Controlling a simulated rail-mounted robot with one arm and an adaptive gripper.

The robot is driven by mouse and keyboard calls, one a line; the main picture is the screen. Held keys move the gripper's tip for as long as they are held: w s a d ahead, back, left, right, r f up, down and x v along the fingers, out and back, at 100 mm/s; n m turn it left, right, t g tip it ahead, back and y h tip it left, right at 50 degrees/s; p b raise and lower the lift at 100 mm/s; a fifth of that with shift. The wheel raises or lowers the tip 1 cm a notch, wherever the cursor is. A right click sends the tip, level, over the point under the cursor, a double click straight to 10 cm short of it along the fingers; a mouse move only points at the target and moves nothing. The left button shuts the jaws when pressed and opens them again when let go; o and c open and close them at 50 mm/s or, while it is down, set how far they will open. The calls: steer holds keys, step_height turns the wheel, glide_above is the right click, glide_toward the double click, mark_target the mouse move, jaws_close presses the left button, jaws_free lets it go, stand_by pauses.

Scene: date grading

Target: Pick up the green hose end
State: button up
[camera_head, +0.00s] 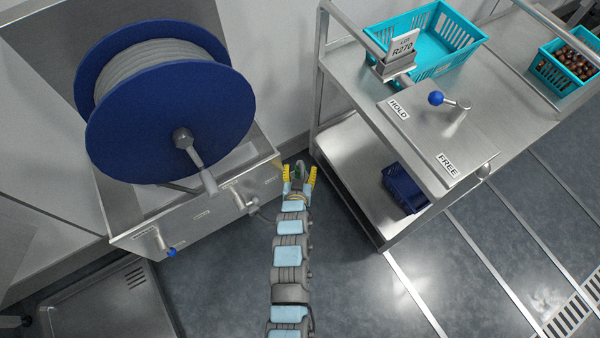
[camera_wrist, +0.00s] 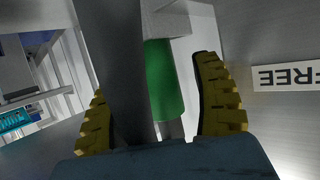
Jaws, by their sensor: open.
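The green hose end (camera_wrist: 164,82) shows in the wrist view as a green sleeve with a grey tip below it. It lies between the two yellow ribbed fingers of my gripper (camera_wrist: 158,115), partly covered by a dark grey bar in front of it. The fingers stand apart, and a gap shows between the green sleeve and the right finger. Contact on the left side is hidden by the bar. In the head view my gripper (camera_head: 299,175) is open beside the cart, with a small dark green spot between its yellow fingers.
A blue reel (camera_head: 165,125) with grey hose stands at left on a steel cabinet (camera_head: 200,222). A steel cart (camera_head: 360,165) with HOLD and FREE labels is close on the right, holding a turquoise crate (camera_head: 455,42) and a dark blue bin (camera_head: 402,187). Floor in front is clear.

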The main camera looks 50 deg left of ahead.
jaws_close()
steer(key=shift+r, duration=0.1)
